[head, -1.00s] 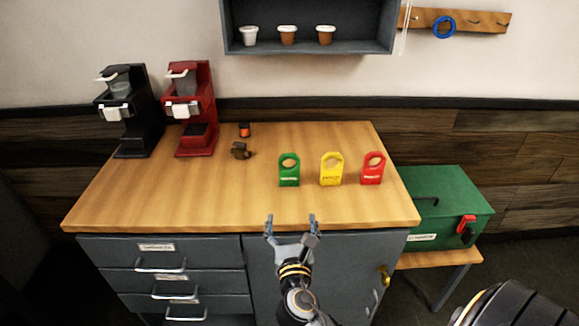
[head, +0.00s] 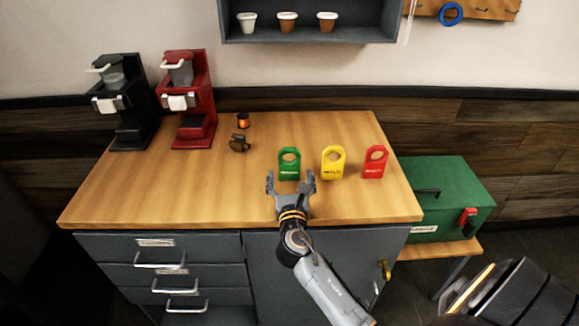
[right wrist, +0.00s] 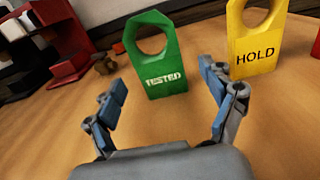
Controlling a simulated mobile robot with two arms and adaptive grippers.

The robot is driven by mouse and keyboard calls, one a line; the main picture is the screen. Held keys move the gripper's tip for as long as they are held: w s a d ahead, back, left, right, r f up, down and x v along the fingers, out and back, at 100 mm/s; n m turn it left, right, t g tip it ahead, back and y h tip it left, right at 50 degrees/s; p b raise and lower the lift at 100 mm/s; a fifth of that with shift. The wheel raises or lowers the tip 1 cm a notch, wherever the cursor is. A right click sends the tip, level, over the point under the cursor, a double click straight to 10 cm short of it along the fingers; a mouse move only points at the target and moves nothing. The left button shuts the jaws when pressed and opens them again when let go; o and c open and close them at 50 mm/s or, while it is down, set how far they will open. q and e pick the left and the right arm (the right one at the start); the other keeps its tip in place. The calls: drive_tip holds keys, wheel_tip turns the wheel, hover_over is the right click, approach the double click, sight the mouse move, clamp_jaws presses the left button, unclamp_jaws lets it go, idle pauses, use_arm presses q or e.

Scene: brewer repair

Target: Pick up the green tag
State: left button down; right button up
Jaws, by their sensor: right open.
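The green tag (head: 289,164) stands upright on the wooden counter, with a round hole near its top. In the right wrist view the green tag (right wrist: 157,58) reads "TESTED" and lies ahead, between and beyond the two fingers. My right gripper (head: 291,178) is open and empty, just in front of the tag at its base. Its spread fingers also show in the right wrist view (right wrist: 168,98), with a gap left to the tag. My left gripper is not in view.
A yellow tag (head: 333,163) and a red tag (head: 375,162) stand to the right. Black (head: 125,100) and red (head: 189,100) brewers stand at the left. Small dark parts (head: 239,143) lie behind left. A green box (head: 450,190) is right of the counter (head: 180,200).

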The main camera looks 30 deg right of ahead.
sight(290, 168)
drive_tip(key=x, duration=0.4)
drive_tip(key=shift+w, duration=0.3)
drive_tip(key=shift+s, duration=0.1)
drive_tip(key=shift+c, duration=0.4)
drive_tip(key=c, duration=1)
